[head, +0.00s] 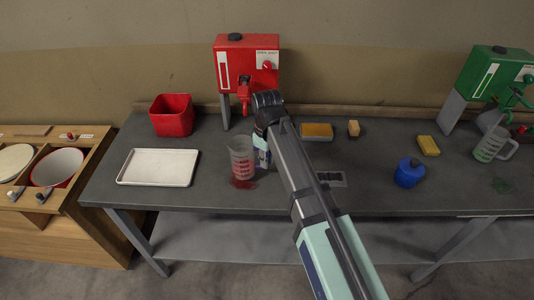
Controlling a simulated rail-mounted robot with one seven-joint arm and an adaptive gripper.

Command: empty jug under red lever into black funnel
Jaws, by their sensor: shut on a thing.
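The jug (242,158) is clear with reddish markings or contents; it stands roughly upright left of centre, in front of the red drum (247,68) with its red lever (244,92). My gripper (259,156) is at the jug's right side, shut on the jug, probably by its handle; the fingertips are mostly hidden. A red patch (242,184) lies on the table just below the jug. I cannot tell whether the jug touches the table. I cannot make out a black funnel.
A white tray (190,153) and red bin (172,117) are left of the jug. Sponges (317,131), a blue can (409,173), a green drum (493,75) and a second jug (490,146) are right. A wooden bench (62,225) with round vessels (57,164) stands far left.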

